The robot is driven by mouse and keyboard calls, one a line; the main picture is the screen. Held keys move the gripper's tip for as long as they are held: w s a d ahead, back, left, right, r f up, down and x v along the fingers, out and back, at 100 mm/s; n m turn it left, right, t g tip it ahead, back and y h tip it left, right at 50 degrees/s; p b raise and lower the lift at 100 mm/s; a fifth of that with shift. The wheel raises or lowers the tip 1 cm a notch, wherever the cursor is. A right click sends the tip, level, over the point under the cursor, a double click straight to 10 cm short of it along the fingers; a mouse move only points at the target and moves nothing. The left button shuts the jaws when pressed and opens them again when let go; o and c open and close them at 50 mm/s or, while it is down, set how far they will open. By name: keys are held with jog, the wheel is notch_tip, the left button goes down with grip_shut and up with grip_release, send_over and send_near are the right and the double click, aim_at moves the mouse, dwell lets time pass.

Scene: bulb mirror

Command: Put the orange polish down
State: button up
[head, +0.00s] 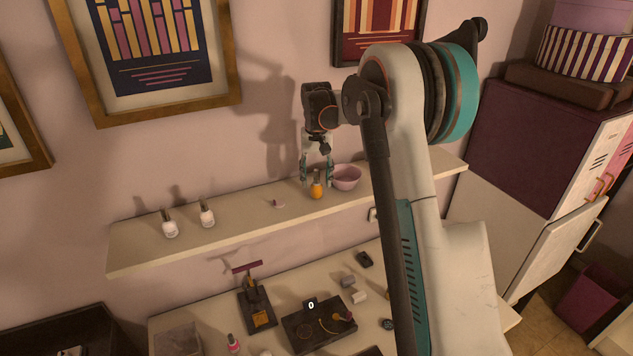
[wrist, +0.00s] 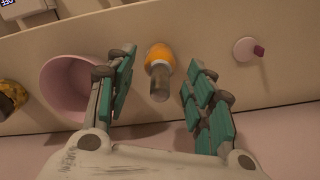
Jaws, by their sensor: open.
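In the wrist view the orange polish (wrist: 160,60) lies between the two teal-padded fingers of my gripper (wrist: 160,85). The fingers are open, with a gap on both sides of the bottle. The left finger is close to the bowl's rim.
A pink bowl (head: 346,177) stands right of the polish. A small pink item (head: 278,203) lies to its left. The shelf between is clear. A cluttered table (head: 290,300) is below.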

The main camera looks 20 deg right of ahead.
notch_tip(320, 180, up, 9)
jog(key=shift+r+b, duration=0.15)
jog(key=shift+b, duration=0.15)
jog(key=shift+s+a+r, duration=0.1)
jog(key=shift+s+r, duration=0.05)
jog(key=shift+r, duration=0.4)
jog(key=s+a+r+n+t, duration=0.1)
jog(key=s+a+r+t, duration=0.15)
jog(key=s+a, duration=0.45)
jog(key=s+a+r+n+t, duration=0.1)
jog(key=s+a+r, duration=0.25)
jog(key=s, duration=0.75)
jog(key=s+a+f+n+t, duration=0.1)
jog(key=s+f, duration=0.3)
jog(key=s, duration=0.5)
jog(key=s+a+f+n+t, duration=0.1)
jog(key=s+a+f+t, duration=0.1)
jog(key=s, duration=0.7)
notch_tip(320, 180, down, 2)
jog(key=shift+s+a+f+n+t, duration=0.1)
jog(key=shift+s+a+n+t, duration=0.25)
jog(key=shift+a, duration=0.55)
